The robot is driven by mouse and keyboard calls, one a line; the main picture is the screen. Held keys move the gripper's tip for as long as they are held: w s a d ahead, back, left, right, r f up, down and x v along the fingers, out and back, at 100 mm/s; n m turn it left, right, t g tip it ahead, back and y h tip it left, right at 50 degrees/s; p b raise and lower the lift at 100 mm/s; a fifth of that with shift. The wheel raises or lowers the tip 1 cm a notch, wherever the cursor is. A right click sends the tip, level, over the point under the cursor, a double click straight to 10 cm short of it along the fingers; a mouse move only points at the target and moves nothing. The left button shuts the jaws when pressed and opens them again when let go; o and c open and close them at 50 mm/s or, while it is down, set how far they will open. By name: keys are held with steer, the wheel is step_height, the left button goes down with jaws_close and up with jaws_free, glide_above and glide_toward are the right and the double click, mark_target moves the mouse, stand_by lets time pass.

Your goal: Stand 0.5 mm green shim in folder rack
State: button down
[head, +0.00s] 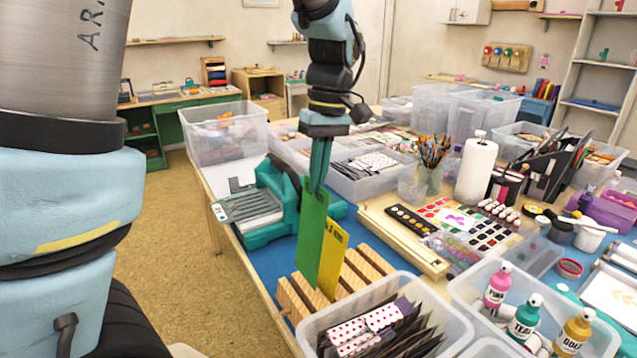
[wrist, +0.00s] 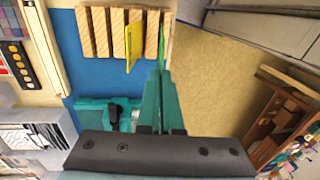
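The green shim (head: 311,235) is a flat upright plate hanging below my gripper (head: 317,186). The teal fingers are shut on its upper edge. In the wrist view the green shim (wrist: 162,45) shows almost edge-on between the fingertips (wrist: 160,76). Its lower end is at the slatted wooden folder rack (head: 364,262), toward the end slats at the right in the wrist view (wrist: 101,35). I cannot tell whether its bottom edge is inside a slot. A yellow shim (head: 334,257) stands upright in the rack beside it, apart from it in the wrist view (wrist: 133,45).
A teal machine (head: 262,205) stands behind the rack. A clear bin of dark folders and dotted pieces (head: 452,328) is close in front. A wooden paint tray (head: 400,245) is to the right. Blue mat (wrist: 85,75) is bare beside the rack.

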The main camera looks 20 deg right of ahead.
mark_target(314, 199)
steer(key=shift+s+a+f+b, duration=0.1)
steer(key=shift+a+f+b, duration=0.15)
steer(key=shift+f+b, duration=1)
steer(key=shift+w+a+f+b, duration=0.1)
steer(key=shift+a+f+b, duration=0.2)
steer(key=shift+f, duration=1.75)
steer(key=shift+s+a+f+b, duration=0.15)
steer(key=shift+f+b, duration=0.65)
steer(key=shift+f, duration=0.85)
steer(key=c, duration=1)
jaws_free()
steer(key=shift+d+r+p, duration=0.15)
steer(key=shift+r+p, duration=1.1)
steer(key=shift+d+r+p, duration=0.15)
steer(key=shift+r+p, duration=1.05)
steer(key=shift+r, duration=0.05)
